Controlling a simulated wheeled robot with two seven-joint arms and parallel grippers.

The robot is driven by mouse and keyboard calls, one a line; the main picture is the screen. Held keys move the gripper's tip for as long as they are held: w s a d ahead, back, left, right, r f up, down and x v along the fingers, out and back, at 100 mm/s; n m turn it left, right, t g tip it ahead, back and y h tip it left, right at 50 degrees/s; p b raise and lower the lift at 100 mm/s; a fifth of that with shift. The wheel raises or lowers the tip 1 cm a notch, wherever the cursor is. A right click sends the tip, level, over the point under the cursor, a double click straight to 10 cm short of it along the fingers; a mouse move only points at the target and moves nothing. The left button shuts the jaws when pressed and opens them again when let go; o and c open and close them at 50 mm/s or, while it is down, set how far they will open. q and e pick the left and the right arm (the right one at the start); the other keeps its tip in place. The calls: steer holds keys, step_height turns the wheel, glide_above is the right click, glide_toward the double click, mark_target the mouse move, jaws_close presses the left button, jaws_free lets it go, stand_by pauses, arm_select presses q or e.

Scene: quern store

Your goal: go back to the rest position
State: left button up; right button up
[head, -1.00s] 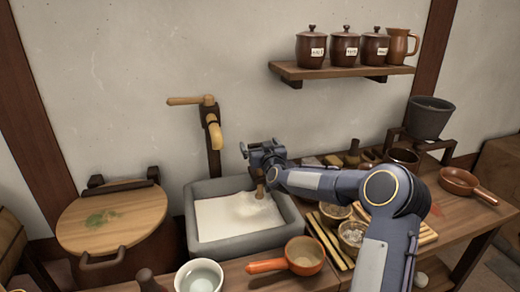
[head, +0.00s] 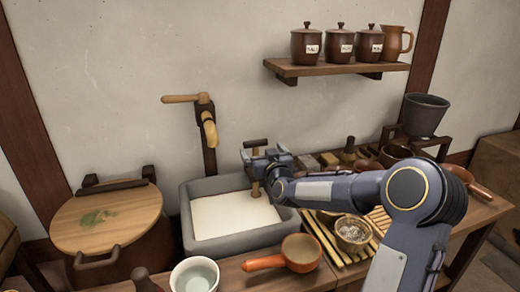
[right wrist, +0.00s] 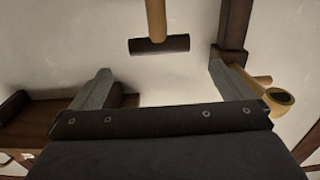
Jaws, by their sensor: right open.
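My right gripper (head: 258,172) is above the back right corner of the grey stone basin (head: 250,236). It is open; in the right wrist view its two fingers (right wrist: 160,88) stand wide apart with nothing clamped between them. A wooden tool (head: 256,144) with a dark crossbar and a pale handle is upright at the gripper in the head view. In the right wrist view the tool (right wrist: 158,44) lies beyond the fingertips, clear of both fingers. My left gripper is not in view.
A wooden tap (head: 208,130) is left of my gripper. The shelf (head: 330,70) with jars is above right. An orange-handled pan (head: 300,252), a pale bowl (head: 195,276) and a slatted rack (head: 378,220) are near my right arm. A lidded tub (head: 105,218) is left.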

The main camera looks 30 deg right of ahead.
stand_by(0.5)
steer(key=s+a+n+g+y, duration=0.2)
steer(key=s+a+g+y, duration=0.3)
steer(key=s+a, duration=0.75)
steer(key=s+a+f+g+y, duration=0.1)
steer(key=s+a+f+g, duration=0.15)
steer(key=s, duration=0.65)
steer(key=s+a+f+g+y, duration=0.1)
steer(key=s+a+f+g, duration=0.2)
steer(key=s, duration=0.6)
steer(key=s+a+f+g+y, duration=0.1)
steer(key=s+a+f+g, duration=0.15)
steer(key=s+f, duration=0.45)
step_height(320, 180, up, 18)
steer(key=s+t+p, duration=0.1)
steer(key=p, duration=1.4)
steer(key=shift+f+m, duration=0.15)
steer(key=shift+m, duration=0.25)
steer(key=shift+s, duration=0.1)
stand_by(1.0)
